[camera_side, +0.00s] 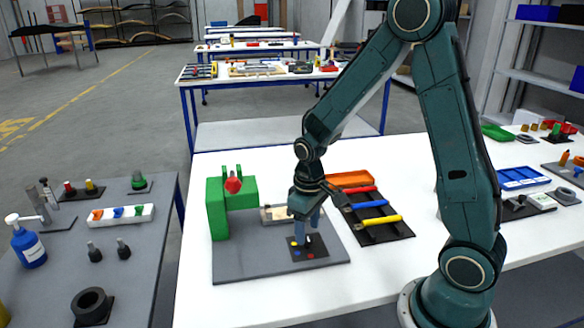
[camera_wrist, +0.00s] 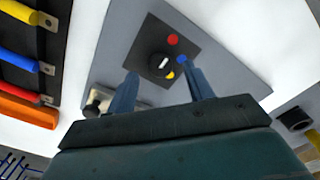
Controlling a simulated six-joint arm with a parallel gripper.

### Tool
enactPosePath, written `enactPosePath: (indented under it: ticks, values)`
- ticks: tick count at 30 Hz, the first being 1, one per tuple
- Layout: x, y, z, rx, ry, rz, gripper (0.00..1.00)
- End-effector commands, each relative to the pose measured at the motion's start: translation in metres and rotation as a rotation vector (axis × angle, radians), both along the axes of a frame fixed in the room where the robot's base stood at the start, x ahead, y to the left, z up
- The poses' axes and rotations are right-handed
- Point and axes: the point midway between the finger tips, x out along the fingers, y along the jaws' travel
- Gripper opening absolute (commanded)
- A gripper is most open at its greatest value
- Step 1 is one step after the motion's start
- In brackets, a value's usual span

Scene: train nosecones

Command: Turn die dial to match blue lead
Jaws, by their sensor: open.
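The die dial is a round black knob with a short white mark (camera_wrist: 160,66) on a dark square plate (camera_wrist: 140,50). Red, blue and yellow dots sit around it. In the side view the dial plate (camera_side: 309,252) lies on a grey base, the knob partly hidden. My gripper (camera_side: 308,228) points down over it, open, with one finger on each side of the knob and not visibly touching it. A blue rod (camera_side: 371,204) lies in a black rack between red (camera_side: 360,190) and yellow (camera_side: 381,221) rods.
A green fixture (camera_side: 217,208) with a red cone (camera_side: 233,183) stands left of the dial on the grey base (camera_side: 250,270). An orange tray (camera_side: 349,179) lies behind the rack. A grey side table (camera_side: 45,285) stands at left.

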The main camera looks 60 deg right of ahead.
Motion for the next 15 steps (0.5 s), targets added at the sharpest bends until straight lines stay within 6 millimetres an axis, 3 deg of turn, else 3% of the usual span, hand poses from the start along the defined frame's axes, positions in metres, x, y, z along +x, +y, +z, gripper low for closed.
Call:
enactPosePath:
  ticks: [6, 15]
  values:
    - [-0.001, 0.000, -0.017, 0.000, 0.003, 0.000, 0.52]
    - [0.000, 0.000, -0.021, 0.000, 0.000, 0.000, 0.52]
